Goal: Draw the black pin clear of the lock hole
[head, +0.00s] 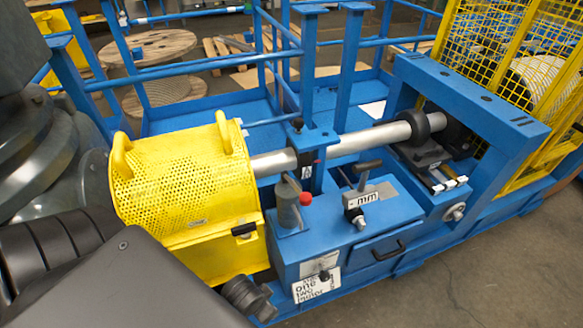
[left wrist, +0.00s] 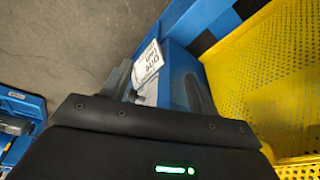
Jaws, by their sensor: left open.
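A small black knob (head: 325,275) sticks out in front of a white printed tag (head: 312,288) on the blue housing's front face. It looks like the black pin; the lock hole cannot be made out. The tag also shows in the left wrist view (left wrist: 148,63). My left gripper (left wrist: 160,75) is open and empty, its dark fingers to either side of the tag's area. The pin cannot be made out clearly in that view. My right gripper is out of view.
A yellow perforated guard (head: 185,175) stands left of the blue housing (head: 345,232), close to my left gripper. Floor (head: 480,270) at right is clear.

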